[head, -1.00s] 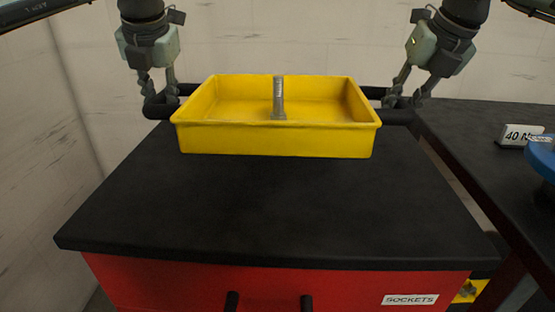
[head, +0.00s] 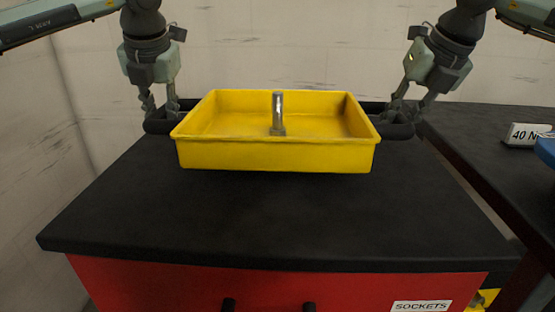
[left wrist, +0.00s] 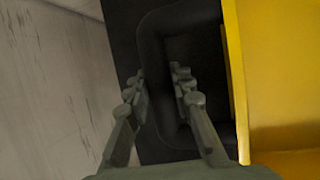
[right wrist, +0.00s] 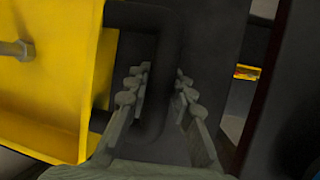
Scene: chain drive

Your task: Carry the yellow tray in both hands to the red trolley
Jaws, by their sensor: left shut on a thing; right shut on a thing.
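The yellow tray (head: 275,155) is level over the black top (head: 270,225) of the red trolley (head: 180,285), towards its far side. I cannot tell whether it touches the top. My right gripper (head: 397,110) is shut on the black right handle (right wrist: 163,75). The right wrist view shows part of the tray (right wrist: 60,95) and the bolt.
A dark bench (head: 480,125) stands close on the right, with a small "40 N" sign (head: 523,135) and a blue object (head: 547,150) partly out of frame. A pale wall (head: 300,50) is behind. The near part of the trolley top is clear.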

